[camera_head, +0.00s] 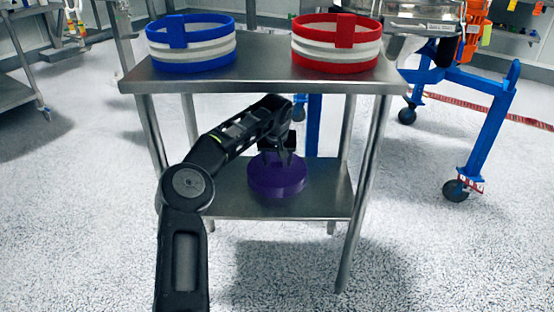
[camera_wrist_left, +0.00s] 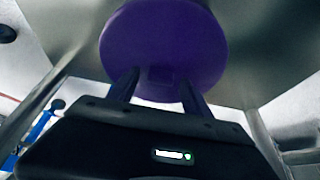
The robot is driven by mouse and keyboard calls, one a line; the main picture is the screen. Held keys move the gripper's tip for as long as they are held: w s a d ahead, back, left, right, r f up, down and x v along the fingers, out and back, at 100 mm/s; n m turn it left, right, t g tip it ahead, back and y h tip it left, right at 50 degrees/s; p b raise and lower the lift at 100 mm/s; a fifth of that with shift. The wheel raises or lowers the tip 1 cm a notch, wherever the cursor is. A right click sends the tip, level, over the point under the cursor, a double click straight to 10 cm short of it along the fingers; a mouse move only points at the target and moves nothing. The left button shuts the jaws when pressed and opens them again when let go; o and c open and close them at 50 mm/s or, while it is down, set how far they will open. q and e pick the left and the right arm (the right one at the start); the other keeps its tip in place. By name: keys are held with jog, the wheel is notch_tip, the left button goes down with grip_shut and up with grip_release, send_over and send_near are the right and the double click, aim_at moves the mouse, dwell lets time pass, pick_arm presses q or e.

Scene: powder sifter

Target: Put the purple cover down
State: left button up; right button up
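The purple cover (camera_head: 277,180) is a round disc lying flat on the lower shelf (camera_head: 225,205) of the metal table. My left arm reaches in between the two shelves. My left gripper (camera_head: 277,160) points down just above the cover. In the left wrist view the cover (camera_wrist_left: 165,35) fills the upper middle. A small darker tab on it shows between the fingers of my gripper (camera_wrist_left: 160,88). The fingers are apart and visible gaps lie on both sides of the tab, so the gripper is open. My right gripper is not in view.
On the upper shelf (camera_head: 265,75) stand a blue-and-white ring (camera_head: 190,53) and a red-and-white ring (camera_head: 335,53). The upper shelf and table legs (camera_head: 365,180) frame the arm closely. A blue wheeled frame (camera_head: 490,125) stands at right. The front floor is clear.

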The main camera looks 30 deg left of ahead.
aim_at(277, 171)
pick_arm(q)
jog(key=shift+r, duration=0.1)
jog(key=shift+s+r, duration=0.1)
jog(key=shift+r, duration=0.4)
jog(key=p+v, duration=0.1)
jog(key=v, duration=0.2)
jog(key=s+d+p, duration=0.1)
jog(key=s+d, duration=0.5)
jog(key=s, duration=0.4)
jog(key=shift+d+f, duration=0.25)
jog(key=shift+f, duration=0.2)
jog(key=shift+w, duration=0.1)
